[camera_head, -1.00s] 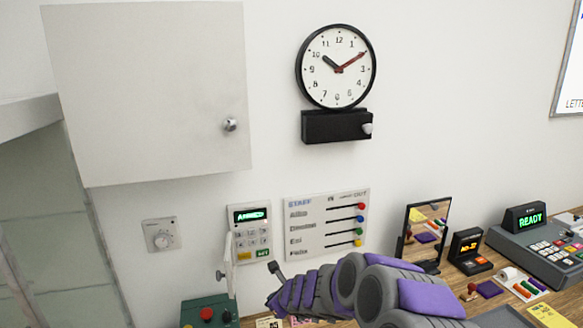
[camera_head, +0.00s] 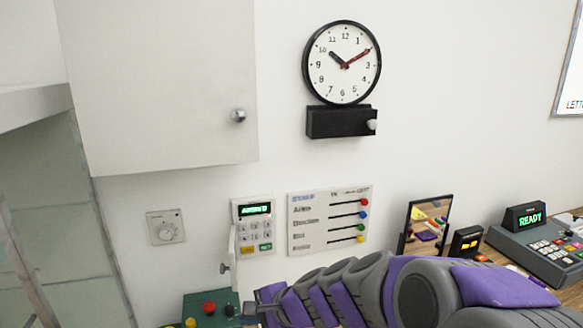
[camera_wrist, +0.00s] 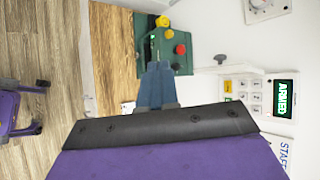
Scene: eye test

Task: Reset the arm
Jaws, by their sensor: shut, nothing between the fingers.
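My arm (camera_head: 400,290), purple and grey, reaches across the lower right of the head view, with its far end low, near the green box. In the wrist view my gripper (camera_wrist: 157,70) is shut and empty, with its blue-grey fingers together. Its tips point toward the green box (camera_wrist: 165,50) with red and yellow buttons. In the head view the green box (camera_head: 208,306) stands at the bottom edge. The picture does not clearly show whether the fingers touch the box. The fingertips are hard to make out in the head view.
A keypad reading ARMED (camera_head: 253,225), a dial (camera_head: 166,227), a staff board (camera_head: 330,220), a clock (camera_head: 342,62) and a cabinet (camera_head: 160,80) are on the wall. A mirror (camera_head: 428,225) and a READY machine (camera_head: 535,245) stand at right.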

